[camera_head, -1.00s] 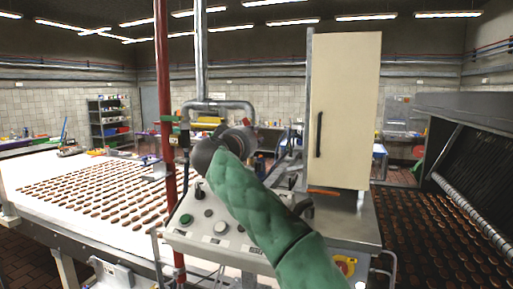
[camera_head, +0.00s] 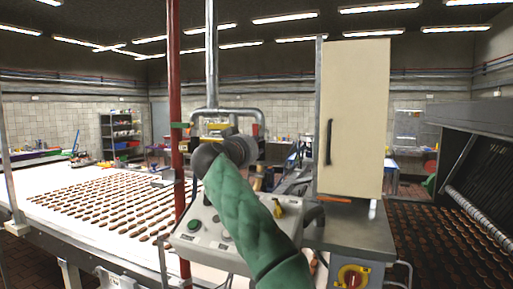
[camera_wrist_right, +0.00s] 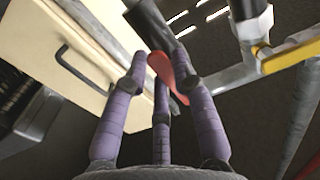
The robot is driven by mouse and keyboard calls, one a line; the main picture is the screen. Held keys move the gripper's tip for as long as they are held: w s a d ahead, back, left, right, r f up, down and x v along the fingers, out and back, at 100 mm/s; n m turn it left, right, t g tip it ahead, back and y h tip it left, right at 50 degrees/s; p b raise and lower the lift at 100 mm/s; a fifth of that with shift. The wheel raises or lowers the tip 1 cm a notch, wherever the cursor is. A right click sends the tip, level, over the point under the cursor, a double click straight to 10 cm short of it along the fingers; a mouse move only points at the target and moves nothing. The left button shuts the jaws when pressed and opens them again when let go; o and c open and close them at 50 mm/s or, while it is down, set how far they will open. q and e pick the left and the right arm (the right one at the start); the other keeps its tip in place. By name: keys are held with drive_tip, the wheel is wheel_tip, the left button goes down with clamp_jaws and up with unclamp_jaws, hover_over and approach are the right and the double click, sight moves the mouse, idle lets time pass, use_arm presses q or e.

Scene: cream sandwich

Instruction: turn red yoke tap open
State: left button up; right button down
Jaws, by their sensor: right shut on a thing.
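The red yoke tap's handle (camera_wrist_right: 168,72) is a curved red lever in the right wrist view, beside a dark pipe body (camera_wrist_right: 148,20). My right gripper (camera_wrist_right: 162,70) has its purple fingers closed around the red handle. In the head view my right gripper (camera_head: 238,150) is a dark shape by the grey pipes, at the end of my green-sleeved arm. The red handle is hidden there behind my wrist. My left gripper is not in view.
A control panel (camera_head: 190,243) with buttons stands below my right arm. A vertical red pipe (camera_head: 175,80) rises at its left. A cream cabinet door (camera_head: 358,120) stands to the right. A white conveyor (camera_head: 60,222) with rows of biscuits lies at the left.

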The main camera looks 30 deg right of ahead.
drive_tip(key=shift+w+a, duration=0.1)
drive_tip(key=c, duration=1.4)
unclamp_jaws()
drive_tip(key=o, duration=0.4)
drive_tip(key=shift+w+f, duration=0.1)
drive_tip(key=shift+s, duration=0.2)
drive_tip(key=v, duration=1.1)
drive_tip(key=shift+s+a, duration=0.2)
drive_tip(key=shift+a, duration=0.15)
